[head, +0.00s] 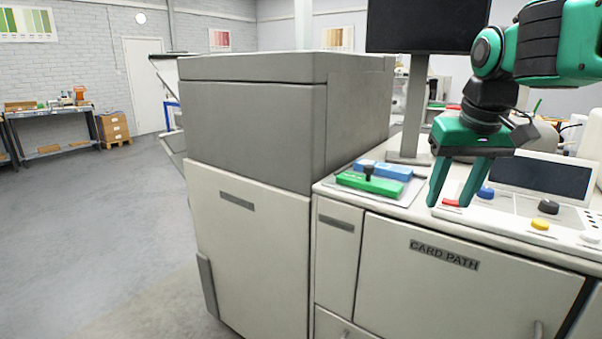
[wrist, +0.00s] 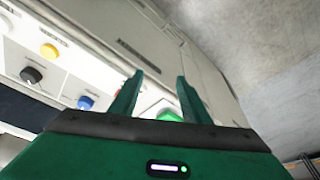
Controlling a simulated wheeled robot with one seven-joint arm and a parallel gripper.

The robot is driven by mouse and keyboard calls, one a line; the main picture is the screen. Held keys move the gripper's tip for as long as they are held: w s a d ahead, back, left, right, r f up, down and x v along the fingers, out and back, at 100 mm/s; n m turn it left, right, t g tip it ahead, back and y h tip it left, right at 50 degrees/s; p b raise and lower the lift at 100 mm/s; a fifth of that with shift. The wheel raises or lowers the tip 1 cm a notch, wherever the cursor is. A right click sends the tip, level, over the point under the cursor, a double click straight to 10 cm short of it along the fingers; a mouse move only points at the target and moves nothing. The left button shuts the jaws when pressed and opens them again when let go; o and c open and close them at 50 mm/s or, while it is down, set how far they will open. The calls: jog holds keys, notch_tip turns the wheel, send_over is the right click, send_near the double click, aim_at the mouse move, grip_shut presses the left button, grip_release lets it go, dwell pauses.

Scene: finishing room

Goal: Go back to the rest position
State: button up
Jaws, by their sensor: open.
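My gripper (head: 449,206), green with two fingers, hangs at the right of the head view above the console top (head: 419,207). Its fingers are apart with nothing held between them. In the wrist view, my gripper (wrist: 156,90) also shows open, with the white console surface beyond the fingertips. A green part (wrist: 169,115) shows between the fingers there; I cannot tell for sure what it is.
Blue (head: 486,192), black (head: 548,207) and yellow (head: 540,225) knobs sit on the panel. A tall grey cabinet (head: 250,130) stands left; open floor (head: 90,240) lies beyond.

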jog(key=s+d+f+m+g, duration=0.1)
jog(key=s+d+f+m, duration=0.1)
jog(key=s+d+f, duration=0.2)
jog(key=s+d+f+m+g, duration=0.1)
jog(key=s+d+f, duration=0.3)
jog(key=s+f, duration=0.5)
jog(key=s+d+f+m+g, duration=0.1)
jog(key=s+d+f+m, duration=0.2)
jog(key=s+f, duration=0.4)
jog(key=s+d, duration=0.1)
jog(key=s, duration=0.2)
jog(key=shift+s+d, duration=0.2)
jog(key=shift+d, duration=0.1)
jog(key=shift+r, duration=0.1)
jog(key=shift+w+f, duration=0.25)
jog(key=shift+w, duration=0.35)
